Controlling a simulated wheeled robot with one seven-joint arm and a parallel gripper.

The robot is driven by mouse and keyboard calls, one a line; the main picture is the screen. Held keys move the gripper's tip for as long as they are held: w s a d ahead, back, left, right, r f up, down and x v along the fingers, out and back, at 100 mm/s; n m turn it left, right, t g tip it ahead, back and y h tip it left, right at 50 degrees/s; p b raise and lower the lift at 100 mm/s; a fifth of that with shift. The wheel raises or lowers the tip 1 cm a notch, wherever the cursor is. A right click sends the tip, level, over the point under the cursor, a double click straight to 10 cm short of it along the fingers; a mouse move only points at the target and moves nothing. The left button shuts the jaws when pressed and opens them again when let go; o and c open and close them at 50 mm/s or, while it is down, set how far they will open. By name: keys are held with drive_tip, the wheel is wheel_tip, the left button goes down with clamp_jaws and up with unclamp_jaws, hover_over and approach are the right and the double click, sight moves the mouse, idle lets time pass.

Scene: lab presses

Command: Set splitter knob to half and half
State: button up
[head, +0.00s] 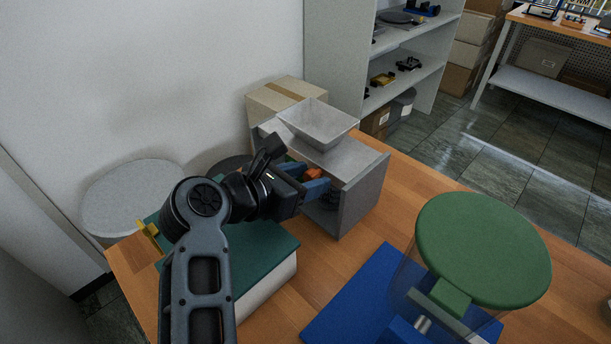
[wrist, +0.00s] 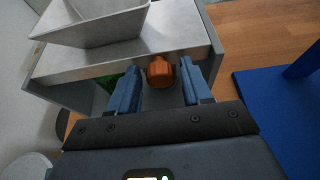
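The splitter is a grey metal box (head: 362,197) with a pale hopper (head: 318,125) on top, standing on the wooden table. An orange knob (wrist: 160,72) sits at the front of the splitter, under its top edge; it also shows in the head view (head: 314,174), partly behind my gripper. My gripper (wrist: 158,75) is open, its two blue fingers on either side of the knob with a visible gap at each side. In the head view my gripper (head: 318,186) reaches to the splitter's open front. The knob's setting cannot be read.
A green-topped block (head: 262,262) lies under my arm. A device with a round green top (head: 483,248) stands on a blue mat (head: 345,305) at the right. A cardboard box (head: 285,92) is behind the splitter. Bare table (head: 415,190) lies right of the splitter.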

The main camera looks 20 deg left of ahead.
clamp_jaws()
idle(0.4)
drive_tip(key=shift+a+f+b, duration=0.1)
drive_tip(key=shift+a+b, duration=0.15)
drive_tip(key=shift+b, duration=0.15)
drive_tip(key=shift+w+a+b, duration=0.35)
drive_tip(key=shift+a+b, duration=0.5)
drive_tip(key=shift+b, duration=0.05)
drive_tip(key=shift+w+a+b, duration=0.3)
drive_tip(key=shift+a+b, duration=0.6)
drive_tip(key=shift+w+a+b, duration=0.35)
drive_tip(key=shift+a+b, duration=0.5)
drive_tip(key=shift+b, duration=0.05)
drive_tip(key=shift+o, duration=0.9)
unclamp_jaws()
